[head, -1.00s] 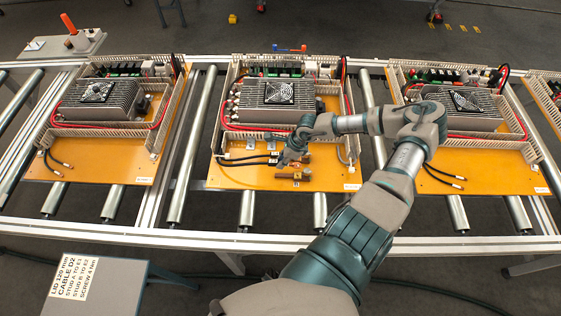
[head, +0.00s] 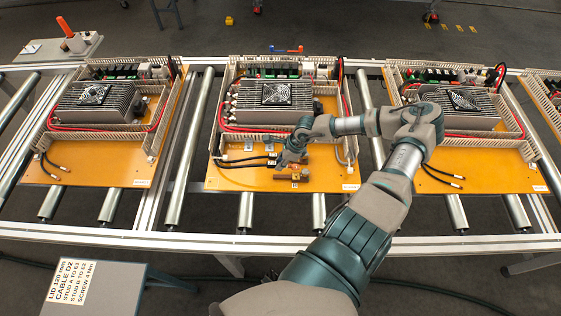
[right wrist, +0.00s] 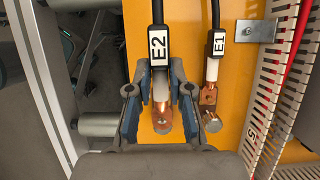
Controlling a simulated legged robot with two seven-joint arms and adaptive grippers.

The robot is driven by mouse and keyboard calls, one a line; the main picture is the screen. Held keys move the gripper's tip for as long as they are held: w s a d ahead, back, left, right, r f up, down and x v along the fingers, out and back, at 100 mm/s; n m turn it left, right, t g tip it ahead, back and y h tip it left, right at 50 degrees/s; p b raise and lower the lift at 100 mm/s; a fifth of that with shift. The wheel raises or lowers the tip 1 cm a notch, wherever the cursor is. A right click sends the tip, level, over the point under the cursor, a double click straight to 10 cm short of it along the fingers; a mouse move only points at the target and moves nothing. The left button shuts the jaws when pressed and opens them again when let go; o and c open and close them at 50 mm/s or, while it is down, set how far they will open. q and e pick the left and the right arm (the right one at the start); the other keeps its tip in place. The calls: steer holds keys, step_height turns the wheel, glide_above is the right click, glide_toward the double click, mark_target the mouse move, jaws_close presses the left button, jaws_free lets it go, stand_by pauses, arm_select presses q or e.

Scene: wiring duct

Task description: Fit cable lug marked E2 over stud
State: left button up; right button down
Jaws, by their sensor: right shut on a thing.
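My right gripper (right wrist: 160,108) is shut on the cable lug marked E2 (right wrist: 162,92), with a finger on either side of its pale sleeve. Its black cable carries a white E2 tag (right wrist: 158,46). The copper end points down between the fingertips, with a round grey stud-like tip (right wrist: 162,127) at it; I cannot tell whether the lug is around or above that. The E1 lug (right wrist: 208,96) lies to the right, its end at another grey stud (right wrist: 212,122). In the head view my right gripper (head: 283,162) is low over the middle board. My left gripper is out of view.
The middle orange board (head: 235,182) holds a finned unit with a fan (head: 275,95) behind the gripper. A slotted white duct wall (right wrist: 280,90) stands right of the lugs. A brown bar (head: 293,179) lies in front. Similar boards stand at both sides.

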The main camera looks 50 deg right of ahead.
steer(key=b, duration=0.3)
glide_above(277, 176)
steer(key=s, duration=0.1)
steer(key=shift+d+f, duration=0.25)
steer(key=shift+f, duration=1)
steer(key=shift+d+f, duration=0.2)
steer(key=shift+f, duration=1.05)
steer(key=shift+f+b, duration=0.55)
steer(key=shift+f, duration=0.35)
steer(key=c, duration=1)
jaws_free()
steer(key=v, duration=1.1)
steer(key=shift+s+d+r, duration=0.1)
steer(key=shift+d+r, duration=0.05)
steer(key=shift+r, duration=0.2)
